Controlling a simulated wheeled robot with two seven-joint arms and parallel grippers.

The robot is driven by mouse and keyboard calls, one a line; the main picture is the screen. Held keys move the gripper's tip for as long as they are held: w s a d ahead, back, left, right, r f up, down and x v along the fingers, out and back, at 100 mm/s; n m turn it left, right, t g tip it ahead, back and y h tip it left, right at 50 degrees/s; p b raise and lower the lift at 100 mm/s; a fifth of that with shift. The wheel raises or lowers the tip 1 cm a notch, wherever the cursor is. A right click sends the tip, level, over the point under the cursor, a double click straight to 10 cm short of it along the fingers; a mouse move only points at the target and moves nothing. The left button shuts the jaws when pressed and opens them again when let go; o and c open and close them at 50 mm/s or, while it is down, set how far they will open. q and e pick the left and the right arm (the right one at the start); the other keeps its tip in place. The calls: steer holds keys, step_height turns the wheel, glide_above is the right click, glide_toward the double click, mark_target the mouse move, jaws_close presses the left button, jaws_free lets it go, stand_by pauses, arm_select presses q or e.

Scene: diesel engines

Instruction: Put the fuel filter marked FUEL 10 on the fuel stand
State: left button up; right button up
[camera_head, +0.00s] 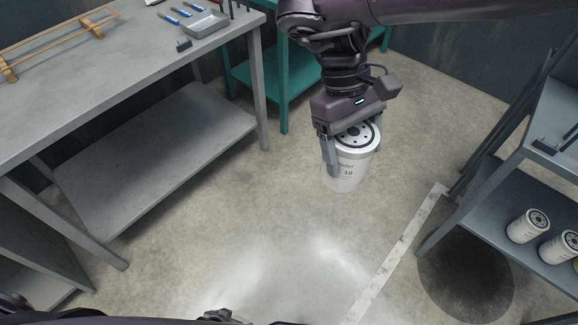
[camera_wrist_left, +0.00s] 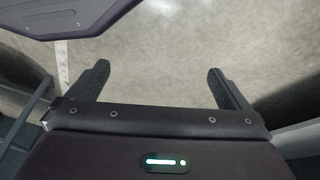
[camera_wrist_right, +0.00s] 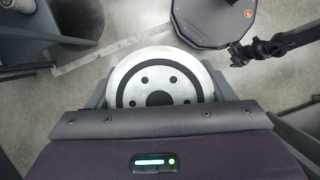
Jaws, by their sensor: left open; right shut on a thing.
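My right gripper (camera_head: 354,150) is shut on a white cylindrical filter (camera_head: 347,172) and holds it upright above the open floor. Part of its label shows, ending in "10"; the rest is hidden by the gripper finger. In the right wrist view the filter's top (camera_wrist_right: 158,84) shows a black ring, several small holes and a dark centre hole, between the fingers. My left gripper (camera_wrist_left: 160,85) is open and empty over bare floor in the left wrist view. I cannot tell which piece of furniture is the fuel stand.
A grey workbench (camera_head: 95,85) with a tray (camera_head: 207,24) and blue-handled tools stands at left. A teal table (camera_head: 300,85) is behind it. A grey shelf unit (camera_head: 490,190) at right holds white filters (camera_head: 528,226). The middle floor is clear.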

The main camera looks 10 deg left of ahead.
mark_target(350, 161)
arm_select(q)
steer(key=w+d+r+t+h, duration=0.2)
steer(key=w+r, duration=0.4)
steer(key=w, duration=0.2)
steer(key=w+d+r+t+h, duration=0.1)
steer(key=w+d+r+t, duration=0.1)
steer(key=w+r, duration=0.6)
steer(key=w+d+r+m+t+h, duration=0.1)
steer(key=w+d+r+h, duration=0.1)
steer(key=w+r, duration=0.45)
steer(key=w+d+r+m+t+h, duration=0.1)
steer(key=w+d+r+t+h, duration=0.15)
steer(key=r, duration=0.65)
step_height(350, 161, up, 15)
steer(key=w+d+m+h, duration=0.1)
steer(key=d+m+h, duration=0.2)
steer(key=m+h, duration=0.1)
steer(key=s+d+r+m+g+h, duration=0.2)
steer(key=s+r+m, duration=0.15)
steer(key=r, duration=0.35)
steer(key=s+d+r+m+g+h, duration=0.2)
steer(key=s+r+g, duration=0.15)
steer(key=r, duration=0.45)
steer(key=shift+m, duration=0.25)
steer(key=x, duration=1.1)
steer(key=shift+d+f, duration=0.15)
steer(key=shift+d, duration=0.25)
